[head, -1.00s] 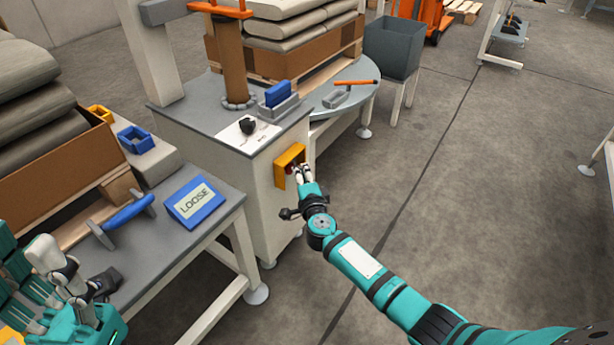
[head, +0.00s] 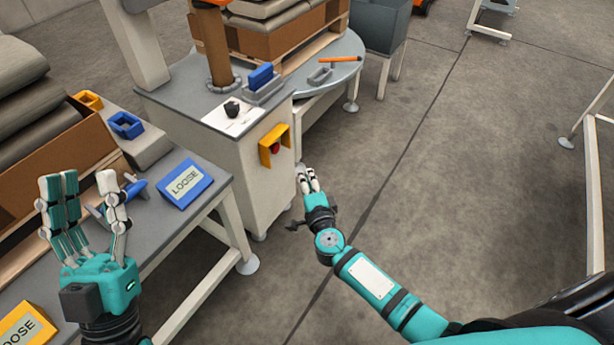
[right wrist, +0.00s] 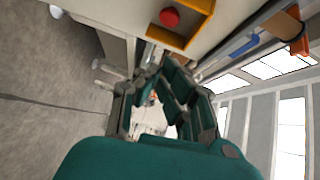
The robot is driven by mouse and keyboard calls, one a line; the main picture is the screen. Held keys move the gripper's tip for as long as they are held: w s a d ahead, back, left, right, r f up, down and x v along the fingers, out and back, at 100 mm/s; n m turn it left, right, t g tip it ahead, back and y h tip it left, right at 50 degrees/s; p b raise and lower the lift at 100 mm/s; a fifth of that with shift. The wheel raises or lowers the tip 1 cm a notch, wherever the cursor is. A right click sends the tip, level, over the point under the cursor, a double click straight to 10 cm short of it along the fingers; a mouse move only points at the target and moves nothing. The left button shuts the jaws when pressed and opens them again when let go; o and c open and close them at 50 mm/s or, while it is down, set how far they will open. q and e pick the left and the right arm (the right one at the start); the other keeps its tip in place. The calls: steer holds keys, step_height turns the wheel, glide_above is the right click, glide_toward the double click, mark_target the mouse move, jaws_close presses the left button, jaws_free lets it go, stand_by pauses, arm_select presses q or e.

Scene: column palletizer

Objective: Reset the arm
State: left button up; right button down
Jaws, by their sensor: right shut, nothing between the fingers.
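My right gripper (head: 306,174) is shut and empty. It hangs over the floor in front of the grey cabinet, apart from the yellow box (head: 266,155) with a red button (head: 275,147). In the right wrist view the red button (right wrist: 169,17) and its yellow surround (right wrist: 205,25) show at the top, beyond the fingers (right wrist: 165,95). My left gripper (head: 84,188) is open and empty, with its fingers pointing up. It is in front of the left table, and nothing shows between its fingers.
The left table holds a blue LOOSE sign (head: 185,184), a blue-handled tool (head: 125,195) partly behind my left gripper, and a carton with sacks. A yellow LOOSE sign (head: 25,326) is at lower left. The cabinet (head: 235,175) stands mid-view. The floor (head: 440,180) to the right is open.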

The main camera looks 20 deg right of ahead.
arm_select(q)
steer(key=shift+w+d+f+g, duration=0.1)
steer(key=shift+w+f+g, duration=0.3)
steer(key=shift+w, duration=0.1)
arm_select(e)
steer(key=shift+s, duration=0.4)
